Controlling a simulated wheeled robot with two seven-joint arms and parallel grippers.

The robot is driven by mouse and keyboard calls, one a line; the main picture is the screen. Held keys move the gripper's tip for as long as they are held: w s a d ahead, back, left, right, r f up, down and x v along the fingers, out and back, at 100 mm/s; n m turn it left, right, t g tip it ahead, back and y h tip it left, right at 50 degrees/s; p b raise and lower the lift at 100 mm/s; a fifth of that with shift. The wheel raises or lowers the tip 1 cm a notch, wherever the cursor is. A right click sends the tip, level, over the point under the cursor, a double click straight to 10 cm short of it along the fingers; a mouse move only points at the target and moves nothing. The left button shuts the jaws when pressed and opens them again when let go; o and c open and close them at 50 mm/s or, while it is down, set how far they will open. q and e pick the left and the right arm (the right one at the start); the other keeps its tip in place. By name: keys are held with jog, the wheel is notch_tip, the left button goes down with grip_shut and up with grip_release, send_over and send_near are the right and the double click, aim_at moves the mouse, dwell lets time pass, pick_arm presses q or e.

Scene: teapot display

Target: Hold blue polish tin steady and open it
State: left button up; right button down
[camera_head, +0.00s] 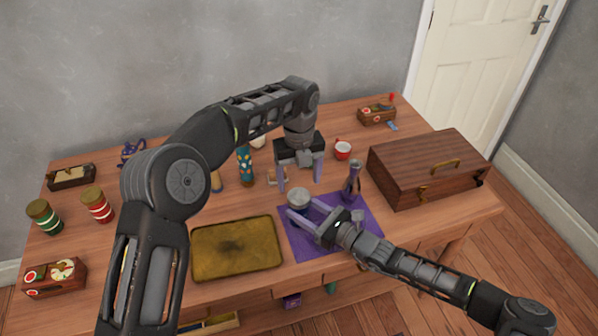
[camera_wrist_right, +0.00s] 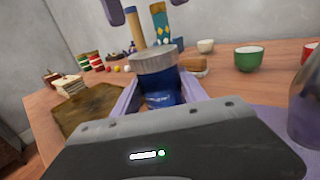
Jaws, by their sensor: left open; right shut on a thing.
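The blue polish tin (camera_wrist_right: 160,92) stands upright between the fingers of my right gripper (camera_wrist_right: 158,98) in the right wrist view. Its grey lid (camera_wrist_right: 156,60) is on top. In the head view the lid (camera_head: 299,198) shows over the purple mat (camera_head: 330,247), and my right gripper (camera_head: 308,216) is shut on the tin from the right. My left gripper (camera_head: 299,182) is open and empty, pointing down above and behind the tin, apart from it. Its fingertips also show at the top of the right wrist view.
A dark vase (camera_head: 351,184) stands on the mat's right side. A wooden case (camera_head: 430,168) is at the right, a red cup (camera_head: 343,149) behind. A brass tray (camera_head: 237,248) lies left of the mat. A patterned blue bottle (camera_head: 245,166) stands behind it.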

aim_at(299, 196)
pick_arm(q)
jog(key=shift+f, duration=2.75)
jog(key=shift+c, duration=0.4)
